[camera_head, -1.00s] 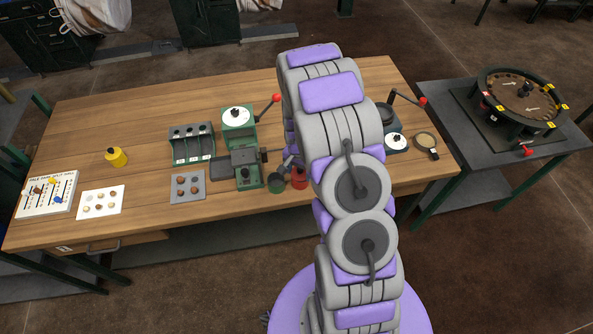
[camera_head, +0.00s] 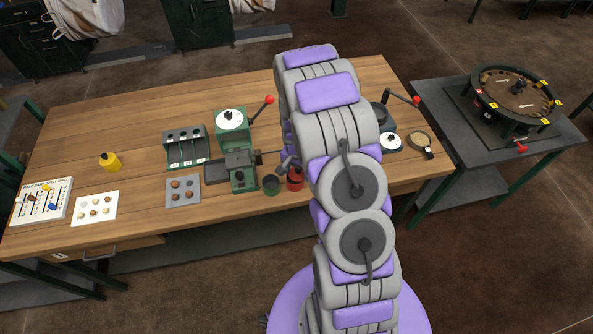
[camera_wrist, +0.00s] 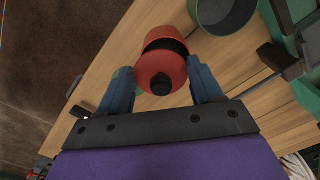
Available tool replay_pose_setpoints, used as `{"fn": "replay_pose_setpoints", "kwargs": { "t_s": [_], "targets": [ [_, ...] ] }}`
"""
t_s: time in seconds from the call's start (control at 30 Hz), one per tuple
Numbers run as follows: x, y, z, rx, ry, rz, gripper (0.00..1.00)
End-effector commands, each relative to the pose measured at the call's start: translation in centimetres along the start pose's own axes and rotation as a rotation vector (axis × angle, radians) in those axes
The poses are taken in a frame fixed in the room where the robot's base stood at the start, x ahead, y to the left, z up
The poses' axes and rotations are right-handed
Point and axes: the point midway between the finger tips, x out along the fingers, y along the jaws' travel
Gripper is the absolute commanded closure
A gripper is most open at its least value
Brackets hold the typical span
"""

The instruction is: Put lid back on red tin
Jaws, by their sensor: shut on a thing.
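The red tin (camera_head: 295,183) stands on the wooden table, just right of a green tin (camera_head: 271,188). It also shows in the wrist view (camera_wrist: 165,34). The red lid (camera_wrist: 158,66) with its black knob (camera_wrist: 161,84) is between the fingers of my gripper (camera_wrist: 162,84), which is shut on it. The lid overlaps the tin's mouth in the wrist view, with a dark gap between lid and tin wall. I cannot tell whether the lid touches the rim. In the head view my arm mostly hides the gripper, and the lid is not clear.
A green machine (camera_head: 241,173) with a red-knobbed lever stands left of the tins. A grey tray (camera_head: 182,190) and a green rack (camera_head: 186,148) are farther left. A round sieve (camera_head: 420,141) lies right of my arm. The table's front edge is close to the tins.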

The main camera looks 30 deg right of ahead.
Motion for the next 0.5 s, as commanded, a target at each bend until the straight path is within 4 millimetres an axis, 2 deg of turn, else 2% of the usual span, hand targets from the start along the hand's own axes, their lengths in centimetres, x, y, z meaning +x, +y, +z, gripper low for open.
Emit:
{"fn": "replay_pose_setpoints", "kwargs": {
  "t_s": [0.5],
  "targets": [
    [0.18, -0.54, 0.62, -0.001, 0.000, 0.000, 0.63]
  ]
}}
